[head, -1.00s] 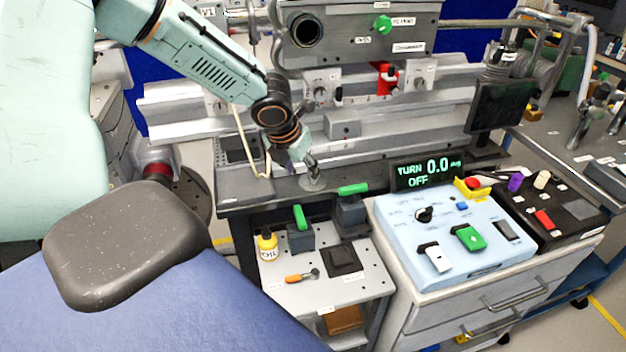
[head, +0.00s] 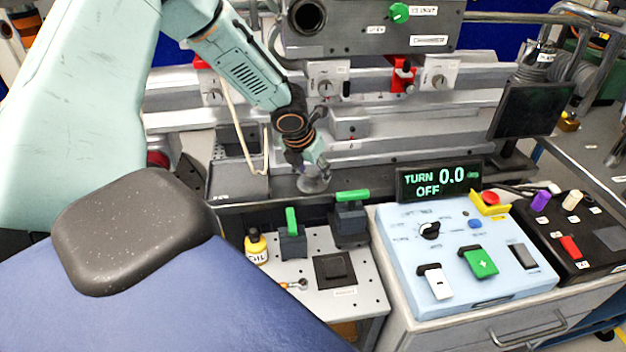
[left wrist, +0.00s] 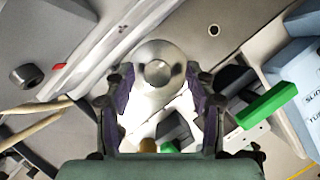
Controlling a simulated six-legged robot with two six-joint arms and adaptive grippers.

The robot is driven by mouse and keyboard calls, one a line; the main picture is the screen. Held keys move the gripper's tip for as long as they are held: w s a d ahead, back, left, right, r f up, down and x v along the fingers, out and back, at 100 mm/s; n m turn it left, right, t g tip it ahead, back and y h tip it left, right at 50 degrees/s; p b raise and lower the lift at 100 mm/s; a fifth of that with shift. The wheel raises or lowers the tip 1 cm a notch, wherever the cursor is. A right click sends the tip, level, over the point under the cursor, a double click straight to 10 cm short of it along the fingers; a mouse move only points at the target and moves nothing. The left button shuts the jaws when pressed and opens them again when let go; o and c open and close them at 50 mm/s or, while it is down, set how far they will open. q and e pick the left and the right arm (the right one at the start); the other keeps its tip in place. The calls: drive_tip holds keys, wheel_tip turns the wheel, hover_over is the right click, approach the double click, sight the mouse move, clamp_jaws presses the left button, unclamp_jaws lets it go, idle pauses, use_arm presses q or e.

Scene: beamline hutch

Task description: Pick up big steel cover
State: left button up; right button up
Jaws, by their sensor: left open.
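The big steel cover (head: 313,184) is a round, shiny disc on the grey bench, below the rail. In the left wrist view the steel cover (left wrist: 158,48) has a round knob or hub in its middle. My left gripper (head: 308,164) is just above the cover in the head view, pointing down at it. In the left wrist view the two purple-lined fingers of my left gripper (left wrist: 160,98) are spread, with the cover between and just beyond their tips. I cannot tell whether they touch it. My right gripper is not in view.
Blocks with green handles (head: 292,235) stand on a perforated shelf (head: 355,303) in front, beside a yellow oil bottle (head: 256,247). A display reading "TURN 0.0 OFF" (head: 439,181) and a light-blue control box (head: 400,250) are at right. A pale cable (head: 240,125) hangs left of the gripper.

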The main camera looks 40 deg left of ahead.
sight(312, 175)
use_arm(q)
drive_tip(key=shift+s+r, duration=0.1)
drive_tip(key=shift+c, duration=0.2)
drive_tip(key=shift+w+a+f, duration=0.2)
drive_tip(key=shift+a+f, duration=0.05)
drive_tip(key=shift+f, duration=0.1)
drive_tip(key=c, duration=0.4)
drive_tip(key=shift+c, duration=0.9)
drive_tip(key=shift+s+d+r, duration=0.2)
drive_tip(key=shift+s+r, duration=0.05)
drive_tip(key=c, duration=0.5)
drive_tip(key=shift+w+a+f, duration=0.15)
drive_tip(key=shift+w+f, duration=0.05)
drive_tip(key=shift+w, duration=0.05)
clamp_jaws()
drive_tip(key=shift+s+d+r, duration=0.2)
drive_tip(key=shift+r, duration=0.3)
wheel_tip(312, 175, up, 7)
drive_tip(key=p, duration=0.3)
drive_tip(key=shift+w+p, duration=0.1)
drive_tip(key=shift+p, duration=0.25)
drive_tip(key=s+d+b, duration=0.7)
drive_tip(key=s+d, duration=0.5)
drive_tip(key=d, duration=0.3)
drive_tip(key=shift+s+f, duration=0.2)
drive_tip(key=shift+f, duration=0.25)
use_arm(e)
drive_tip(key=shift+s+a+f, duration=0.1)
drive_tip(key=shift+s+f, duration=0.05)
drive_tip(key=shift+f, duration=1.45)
